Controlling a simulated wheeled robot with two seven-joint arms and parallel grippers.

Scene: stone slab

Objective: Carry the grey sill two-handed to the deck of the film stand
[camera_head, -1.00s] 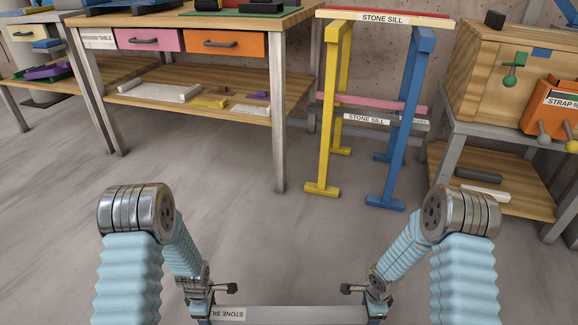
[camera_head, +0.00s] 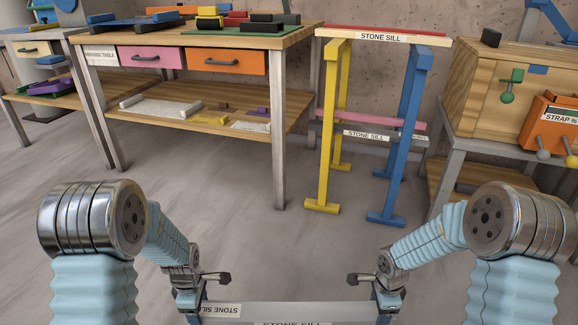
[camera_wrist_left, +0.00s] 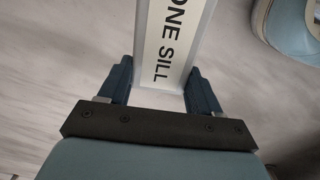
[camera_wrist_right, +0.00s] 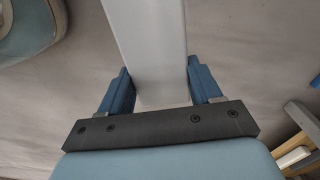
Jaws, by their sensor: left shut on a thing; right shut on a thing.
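The grey sill (camera_head: 290,311) is a long bar with "STONE SILL" labels, held level across the bottom of the head view. My left gripper (camera_head: 205,305) is shut on its left end; in the left wrist view the fingers (camera_wrist_left: 160,88) flank the labelled end (camera_wrist_left: 172,40). My right gripper (camera_head: 368,303) is shut on its right end; in the right wrist view the fingers (camera_wrist_right: 160,92) flank its plain end (camera_wrist_right: 146,45). Ahead stand yellow (camera_head: 335,120) and blue (camera_head: 408,120) trestles with a red-topped bar labelled "STONE SILL" (camera_head: 384,37). I cannot tell which thing is the film stand.
A wooden workbench (camera_head: 196,46) with drawers and a lower shelf stands at the left. A wooden cabinet (camera_head: 478,80) on a grey-legged table stands at the right, with an orange strap box (camera_head: 553,125). The grey floor (camera_head: 240,235) before the trestles is clear.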

